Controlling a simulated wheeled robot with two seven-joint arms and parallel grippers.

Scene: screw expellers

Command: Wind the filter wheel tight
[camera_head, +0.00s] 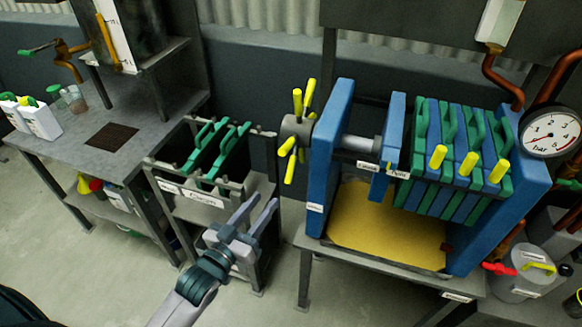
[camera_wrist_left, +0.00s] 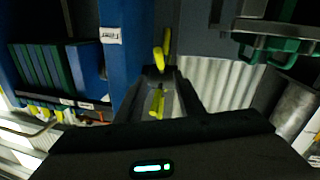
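The filter wheel (camera_head: 296,127) is a grey hub with several yellow spokes, on the left of the blue press frame (camera_head: 325,150). A grey shaft (camera_head: 362,143) runs from the frame's left end to a blue pressing plate (camera_head: 390,140). Green and blue filter plates (camera_head: 452,140) stand to its right. My left gripper (camera_head: 260,203) is open and empty, below and left of the wheel, apart from it. In the left wrist view, yellow spokes (camera_wrist_left: 158,60) show beyond and between the dark fingers (camera_wrist_left: 162,80); the hub is mostly hidden. My right gripper is in neither view.
A rack (camera_head: 205,198) with green-handled plates stands left of the press, close behind my left gripper. A grey bench (camera_head: 75,145) with white containers is at far left. A pressure gauge (camera_head: 551,131) is at right. A yellow tray (camera_head: 385,225) lies under the plates.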

